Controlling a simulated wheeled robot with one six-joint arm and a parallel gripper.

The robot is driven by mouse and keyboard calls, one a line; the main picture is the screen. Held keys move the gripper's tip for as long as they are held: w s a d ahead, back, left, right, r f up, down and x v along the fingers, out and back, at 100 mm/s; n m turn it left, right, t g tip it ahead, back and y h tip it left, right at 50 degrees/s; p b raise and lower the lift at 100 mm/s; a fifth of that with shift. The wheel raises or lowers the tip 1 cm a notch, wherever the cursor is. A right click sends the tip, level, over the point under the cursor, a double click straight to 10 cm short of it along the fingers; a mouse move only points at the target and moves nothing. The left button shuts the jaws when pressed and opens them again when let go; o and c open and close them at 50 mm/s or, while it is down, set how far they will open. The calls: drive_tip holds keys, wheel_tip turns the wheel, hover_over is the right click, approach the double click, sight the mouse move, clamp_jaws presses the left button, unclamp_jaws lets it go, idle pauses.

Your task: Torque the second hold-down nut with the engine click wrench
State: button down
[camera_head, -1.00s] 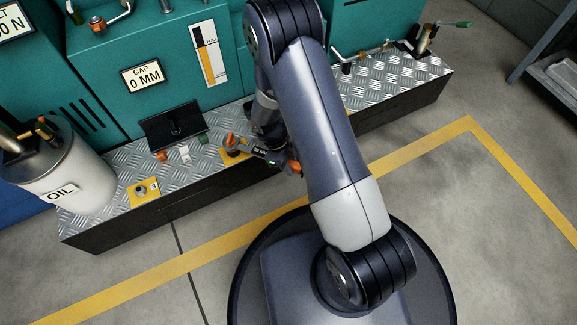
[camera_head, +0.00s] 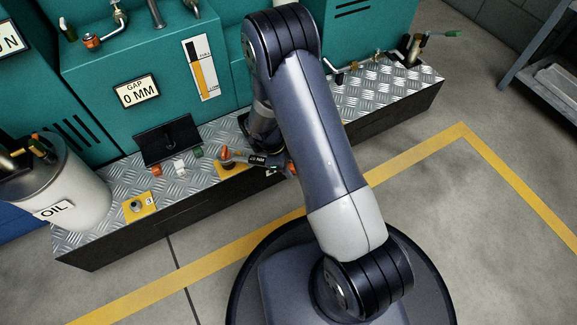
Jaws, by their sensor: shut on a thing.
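The click wrench (camera_head: 258,160) has a dark body with a small lettered panel and orange parts at both ends. Its left end, by an orange knob (camera_head: 226,154), lies over a yellow plate (camera_head: 227,171) on the tread-plate step. The nut under it is hidden. My gripper (camera_head: 271,158) is shut on the wrench toward its right end, mostly hidden behind my arm. Another hold-down nut (camera_head: 137,205) sits uncovered on a numbered yellow plate (camera_head: 149,203) at the left.
A white OIL can (camera_head: 70,185) stands at the step's left end. A dark tray (camera_head: 167,142) and small coloured blocks (camera_head: 180,167) lie behind the plates. The teal machine (camera_head: 150,60) backs the step. A metal shelf (camera_head: 545,70) stands far right. The floor in front is clear.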

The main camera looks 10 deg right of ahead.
drive_tip(key=shift+s+a+m+g, duration=0.15)
drive_tip(key=shift+s+a+m, duration=0.3)
drive_tip(key=shift+s, duration=0.3)
drive_tip(key=shift+s+a+m+g, duration=0.15)
drive_tip(key=shift+s+a+m, duration=0.25)
drive_tip(key=shift+s, duration=0.35)
drive_tip(key=shift+s+a+m+g+y, duration=0.3)
drive_tip(key=shift+s+a+m+y, duration=0.1)
drive_tip(key=shift+s+a+m, duration=0.8)
drive_tip(key=shift+s+d, duration=0.1)
drive_tip(key=shift+d, duration=0.05)
drive_tip(key=shift+s, duration=0.1)
drive_tip(key=shift+s+a+m, duration=0.85)
drive_tip(key=shift+s+a, duration=0.15)
drive_tip(key=shift+a, duration=0.3)
drive_tip(key=shift+d, duration=0.1)
